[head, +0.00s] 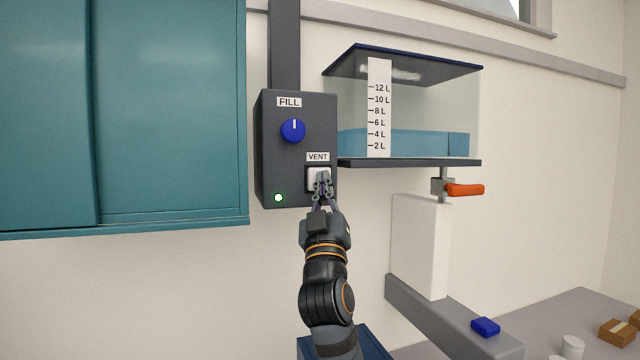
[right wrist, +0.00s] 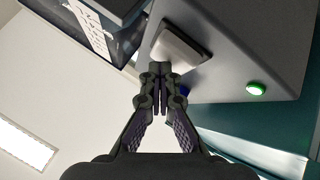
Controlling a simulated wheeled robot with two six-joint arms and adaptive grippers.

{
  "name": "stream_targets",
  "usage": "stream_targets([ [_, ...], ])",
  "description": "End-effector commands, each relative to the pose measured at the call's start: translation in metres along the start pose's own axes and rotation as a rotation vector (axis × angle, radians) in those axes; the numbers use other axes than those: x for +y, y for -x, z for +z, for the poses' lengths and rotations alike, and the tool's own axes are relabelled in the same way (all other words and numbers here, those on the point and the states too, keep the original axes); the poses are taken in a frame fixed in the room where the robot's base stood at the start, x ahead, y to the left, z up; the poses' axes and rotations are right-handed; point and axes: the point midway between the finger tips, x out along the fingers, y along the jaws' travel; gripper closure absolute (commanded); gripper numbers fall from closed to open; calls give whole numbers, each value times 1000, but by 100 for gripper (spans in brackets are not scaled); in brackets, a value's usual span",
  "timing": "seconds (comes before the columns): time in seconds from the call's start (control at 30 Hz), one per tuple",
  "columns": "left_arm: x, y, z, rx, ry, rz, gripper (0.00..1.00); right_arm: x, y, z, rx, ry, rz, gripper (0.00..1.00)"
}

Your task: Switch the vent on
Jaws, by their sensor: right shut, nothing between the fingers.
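The VENT switch (head: 316,178) is a pale square rocker in a dark frame, low on the right of the grey control box (head: 265,150). My right gripper (head: 323,178) is shut and empty, its fingertips in front of the switch and covering part of it. In the right wrist view the closed fingertips (right wrist: 161,72) are right by the lower edge of the switch (right wrist: 178,46); I cannot tell whether they touch it. A green lamp (head: 278,197) glows at the box's lower left. It also shows in the right wrist view (right wrist: 256,88). My left gripper is not in view.
A blue FILL knob (head: 293,130) sits above the switch. A clear tank (head: 440,105) with blue liquid to about 4 L stands right of the box, with an orange valve handle (head: 465,189) below. A teal cabinet (head: 170,110) is at left. A blue block (head: 485,326) lies lower right.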

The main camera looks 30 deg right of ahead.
Motion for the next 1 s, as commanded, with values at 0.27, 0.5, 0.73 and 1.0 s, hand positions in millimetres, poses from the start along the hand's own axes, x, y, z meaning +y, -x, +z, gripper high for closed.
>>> stream_targets([
  [0.27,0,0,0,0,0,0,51,0,0,1,-2,0,-1,100],
  [0.5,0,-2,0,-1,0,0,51,3,6,-2,-3,-1,-1,100],
  [0.73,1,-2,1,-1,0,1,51,4,7,-4,-2,-1,-1,100],
  [1.0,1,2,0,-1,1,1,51,20,27,-19,-2,-1,-1,100],
])
